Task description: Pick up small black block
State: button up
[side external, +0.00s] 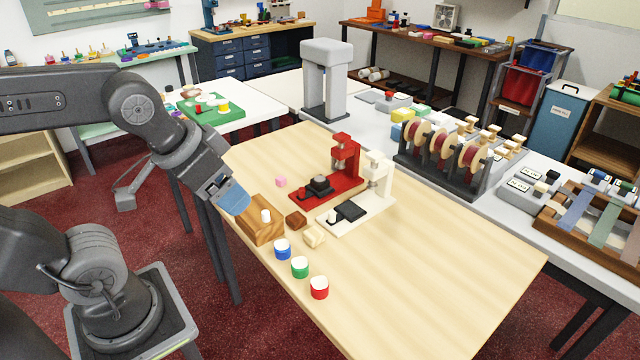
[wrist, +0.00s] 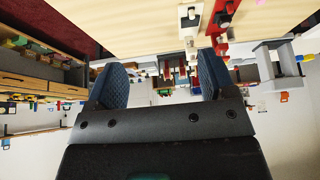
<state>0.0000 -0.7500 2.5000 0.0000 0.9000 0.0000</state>
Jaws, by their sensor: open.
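A small black block (side external: 320,183) sits on the base of a red press-like stand (side external: 345,157) on the wooden table. A flat black piece (side external: 351,211) lies on the base of the cream stand (side external: 378,180) beside it. My gripper (side external: 233,200) is to the left of both stands, above the table's left edge, apart from the block. In the wrist view its two blue fingers (wrist: 160,80) are spread with nothing held between them. The red stand (wrist: 222,22) and cream stand (wrist: 188,40) show beyond the fingers there; the black block is too small to make out surely.
A wooden box (side external: 262,232) with a white peg stands close to my gripper. Brown (side external: 296,220) and cream (side external: 314,237) blocks, a pink cube (side external: 281,181), and blue (side external: 282,249), green (side external: 300,267) and red (side external: 319,288) pots are nearby. The table's right part is clear.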

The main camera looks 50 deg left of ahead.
jog(key=w+d+r+n+t+h, duration=0.1)
jog(key=w+r+t+h, duration=0.15)
jog(key=w+r, duration=0.6)
jog(key=w+d+r+n+t+h, duration=0.15)
jog(key=w+r+t, duration=0.25)
jog(key=w, duration=0.9)
jog(key=w+a+r+n+t+y, duration=0.2)
jog(key=w+a+r+n+y, duration=0.15)
jog(key=w, duration=0.55)
jog(key=n+g+y, duration=0.7)
jog(key=n+g, duration=0.5)
jog(key=g, duration=0.2)
send_over(320, 179)
jog(key=d, duration=0.3)
jog(key=shift+h, duration=0.25)
jog(key=f, duration=3.7)
jog(key=shift+s+d, duration=0.15)
jog(key=shift+s, duration=0.05)
jog(key=shift+x, duration=3.15)
jog(key=shift+w+d, duration=0.15)
jog(key=shift+c, duration=0.4)
